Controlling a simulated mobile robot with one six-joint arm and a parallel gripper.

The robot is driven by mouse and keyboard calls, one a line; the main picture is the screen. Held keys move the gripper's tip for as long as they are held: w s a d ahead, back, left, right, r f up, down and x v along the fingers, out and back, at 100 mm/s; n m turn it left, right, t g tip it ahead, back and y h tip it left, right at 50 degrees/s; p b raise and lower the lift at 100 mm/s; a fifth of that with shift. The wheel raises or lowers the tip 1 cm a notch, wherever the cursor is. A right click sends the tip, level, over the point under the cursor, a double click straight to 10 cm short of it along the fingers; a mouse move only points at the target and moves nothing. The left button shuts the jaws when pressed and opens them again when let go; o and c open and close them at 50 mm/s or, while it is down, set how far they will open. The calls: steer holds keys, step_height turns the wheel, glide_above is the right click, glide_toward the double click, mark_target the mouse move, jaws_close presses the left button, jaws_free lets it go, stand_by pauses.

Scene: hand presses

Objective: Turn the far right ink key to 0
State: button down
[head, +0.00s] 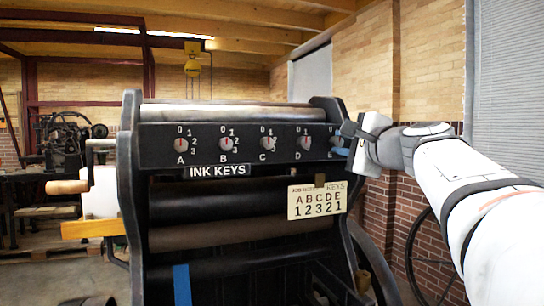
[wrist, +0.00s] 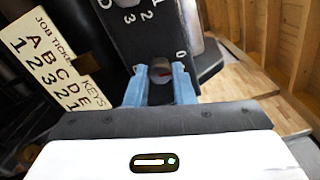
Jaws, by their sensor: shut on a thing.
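The far right ink key, a round grey knob (wrist: 160,66) with a red mark, sits on the black panel (wrist: 158,22) in the wrist view. My gripper (wrist: 159,78) has its two blue fingers on either side of it, shut on it. A white 0 is printed to the right of the knob in that view; the mark's exact setting is hard to read. In the head view my gripper (head: 341,141) covers most of this key at the right end of the panel. Keys A (head: 181,145), B (head: 226,143), C (head: 267,143) and D (head: 304,143) stand in a row to its left.
A cream job ticket card (head: 317,201) hangs below the panel, reading ABCDE over 12321. The black press frame (head: 131,180) stands around dark rollers. A crank with a wooden handle (head: 67,187) sticks out at left. A spoked wheel (head: 432,255) stands at right.

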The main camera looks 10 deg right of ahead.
steer(key=shift+n+b, duration=0.4)
steer(key=shift+n, duration=0.1)
steer(key=c, duration=1.2)
jaws_free()
steer(key=shift+c, duration=0.2)
steer(key=s+d, duration=0.1)
steer(key=s, duration=0.6)
steer(key=shift+s+d, duration=0.25)
steer(key=shift+s, duration=0.05)
